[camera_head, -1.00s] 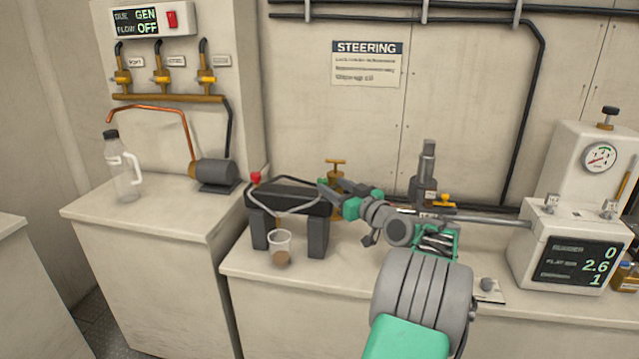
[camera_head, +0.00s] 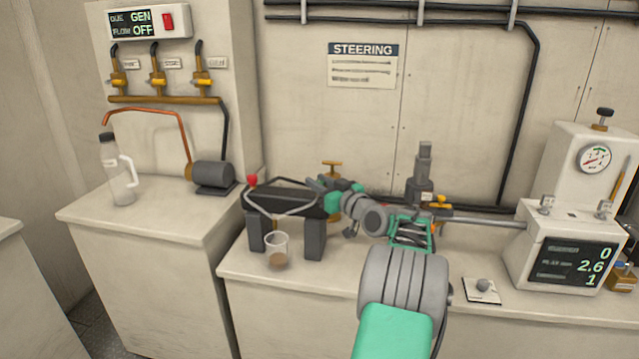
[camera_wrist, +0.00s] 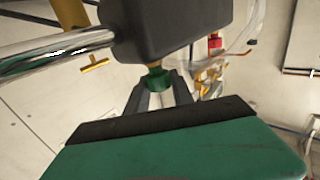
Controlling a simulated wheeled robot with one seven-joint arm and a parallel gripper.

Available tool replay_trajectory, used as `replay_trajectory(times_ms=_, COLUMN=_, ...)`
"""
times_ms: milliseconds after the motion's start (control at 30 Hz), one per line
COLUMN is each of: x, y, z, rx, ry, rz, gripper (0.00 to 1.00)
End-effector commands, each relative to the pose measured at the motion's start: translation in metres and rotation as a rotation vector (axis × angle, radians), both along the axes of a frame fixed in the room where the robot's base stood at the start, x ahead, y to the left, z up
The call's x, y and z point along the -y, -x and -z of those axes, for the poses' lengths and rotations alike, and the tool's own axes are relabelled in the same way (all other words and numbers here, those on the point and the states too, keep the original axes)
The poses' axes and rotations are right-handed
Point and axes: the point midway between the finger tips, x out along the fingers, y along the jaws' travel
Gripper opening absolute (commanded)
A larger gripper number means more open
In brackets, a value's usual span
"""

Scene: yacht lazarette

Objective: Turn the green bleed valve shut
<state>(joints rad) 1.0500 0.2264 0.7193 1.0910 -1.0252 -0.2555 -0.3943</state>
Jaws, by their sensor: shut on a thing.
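The green bleed valve (camera_wrist: 156,78) sits on a brass stem at the end of a dark block-shaped body (camera_wrist: 170,25) in the wrist view. My gripper (camera_wrist: 158,90) has its two grey fingers closed around the valve, one on each side. In the head view my gripper (camera_head: 316,186) is at the right end of the black cylinder (camera_head: 290,192), which rests on two dark stands. The valve is hidden behind my gripper there. How far the valve is turned cannot be told.
A clear cup (camera_head: 277,250) with brown fluid stands before the cylinder, below a looping clear tube. A red knob (camera_head: 252,180) is at the cylinder's left end. A brass T-handle (camera_head: 332,168) stands behind. A display box (camera_head: 565,250) is at the right. The front counter edge is clear.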

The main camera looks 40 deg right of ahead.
Motion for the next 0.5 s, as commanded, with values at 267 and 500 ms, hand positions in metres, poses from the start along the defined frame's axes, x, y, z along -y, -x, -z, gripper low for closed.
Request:
replay_trajectory(times_ms=267, x=-0.0001, y=0.0001, z=0.0001, rx=0.0, ry=0.0, rz=0.0, gripper=0.0)
replay_trajectory(times_ms=500, x=-0.001, y=-0.0003, z=0.0022, rx=0.0, ry=0.001, rz=0.022, gripper=0.0)
